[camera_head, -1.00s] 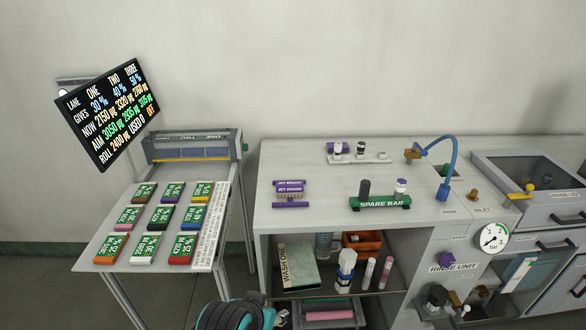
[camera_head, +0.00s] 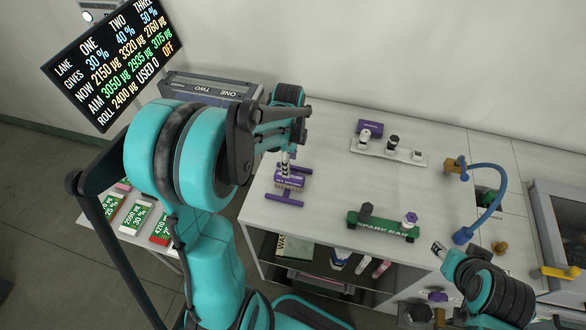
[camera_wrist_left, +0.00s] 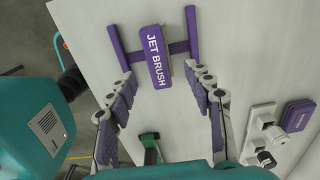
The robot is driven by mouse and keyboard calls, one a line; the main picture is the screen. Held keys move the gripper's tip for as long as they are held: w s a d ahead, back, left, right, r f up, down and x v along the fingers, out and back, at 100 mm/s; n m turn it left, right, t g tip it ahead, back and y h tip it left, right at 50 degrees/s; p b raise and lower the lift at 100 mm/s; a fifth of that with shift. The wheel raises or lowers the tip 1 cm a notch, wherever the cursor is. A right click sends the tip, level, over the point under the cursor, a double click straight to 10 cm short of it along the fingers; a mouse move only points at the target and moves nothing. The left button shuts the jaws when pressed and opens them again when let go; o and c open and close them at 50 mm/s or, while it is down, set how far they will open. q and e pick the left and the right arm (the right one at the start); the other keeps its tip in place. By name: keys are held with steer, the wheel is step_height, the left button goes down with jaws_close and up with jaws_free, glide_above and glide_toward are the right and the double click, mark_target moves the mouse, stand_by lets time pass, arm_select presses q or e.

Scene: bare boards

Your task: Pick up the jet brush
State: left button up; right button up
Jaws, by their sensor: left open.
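The jet brush (camera_head: 290,182) has a purple block with a white label and a bristly side. It rests on a purple stand (camera_head: 284,199) at the left of the white bench top. In the left wrist view the brush (camera_wrist_left: 157,56) shows its "JET BRUSH" label. My left gripper (camera_head: 286,158) is just above the brush, partly hidden by its own arm. In the wrist view its open fingers (camera_wrist_left: 160,84) point toward the brush, one to each side, with nothing held. My right gripper (camera_head: 440,249) is at the lower right, away from the brush; its finger opening is unclear.
A green spare bar (camera_head: 383,227) holding two small parts stands right of the brush. Behind it is a white rack (camera_head: 388,151) with small fittings. A blue hose (camera_head: 496,192) arches farther right. Bench top between these is clear.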

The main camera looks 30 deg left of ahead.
mark_target(289, 180)
arm_select(q)
steer(key=f+b, duration=0.1)
steer(key=f, duration=0.2)
steer(key=f+b, duration=0.1)
steer(key=f, duration=0.3)
steer(key=shift+s+f, duration=0.2)
steer(key=shift+f, duration=0.05)
steer(key=shift+r, duration=0.1)
jaws_close()
